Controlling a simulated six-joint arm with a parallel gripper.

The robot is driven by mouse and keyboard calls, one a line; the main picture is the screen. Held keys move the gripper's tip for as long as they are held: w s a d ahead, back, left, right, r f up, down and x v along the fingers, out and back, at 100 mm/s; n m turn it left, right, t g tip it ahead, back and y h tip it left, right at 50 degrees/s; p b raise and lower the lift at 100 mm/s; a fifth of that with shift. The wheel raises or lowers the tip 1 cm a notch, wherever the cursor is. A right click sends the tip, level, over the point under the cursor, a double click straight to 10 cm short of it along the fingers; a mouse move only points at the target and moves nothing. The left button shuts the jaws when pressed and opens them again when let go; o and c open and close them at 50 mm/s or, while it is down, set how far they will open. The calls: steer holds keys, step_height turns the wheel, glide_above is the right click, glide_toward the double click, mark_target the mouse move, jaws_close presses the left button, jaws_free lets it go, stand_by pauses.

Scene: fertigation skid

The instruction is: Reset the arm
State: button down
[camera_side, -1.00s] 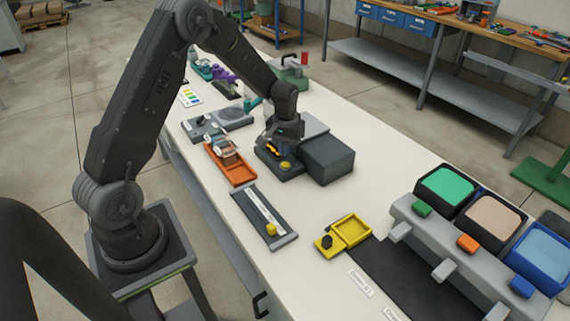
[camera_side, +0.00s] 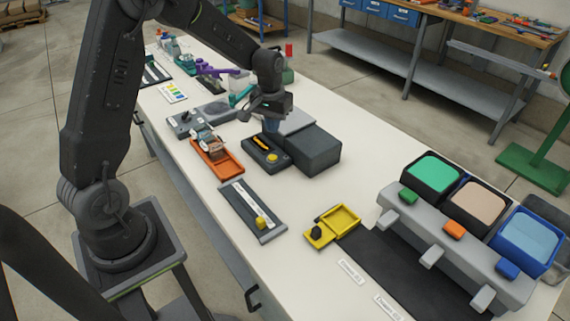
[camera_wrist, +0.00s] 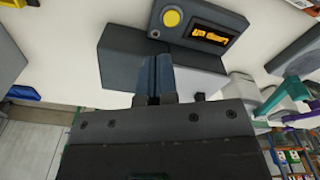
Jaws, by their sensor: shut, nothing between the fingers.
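My gripper (camera_side: 271,124) hangs over the table beside a dark box-shaped device. In the wrist view its two blue-grey fingers (camera_wrist: 155,78) are together with nothing between them. The device has a control panel (camera_side: 266,153) with a yellow button and an orange-lit display, and a dark grey block (camera_side: 313,152) beside it. In the wrist view the panel (camera_wrist: 200,25) shows at the top, with the display lettering upside down. The fingers overlap a grey surface of the device in that view. I cannot tell whether they touch it.
An orange tray (camera_side: 228,165) with a small item lies left of the panel. A dark slide with a yellow knob (camera_side: 262,223) is nearer. A yellow tray (camera_side: 345,217) and a row of coloured bins (camera_side: 433,172) stand to the right. Bare white table lies between.

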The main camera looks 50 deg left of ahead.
steer(key=s+d+r+m+t, duration=0.3)
steer(key=s+d+r, duration=0.65)
steer(key=r, duration=0.45)
steer(key=s+d+r+m+t, duration=0.1)
steer(key=s+d, duration=0.1)
steer(key=s, duration=0.4)
steer(key=s+d+r+m+t, duration=0.1)
steer(key=s+d, duration=0.2)
steer(key=s, duration=0.4)
steer(key=shift+s+d+r, duration=0.15)
steer(key=shift+s+r, duration=0.05)
steer(key=shift+r, duration=0.05)
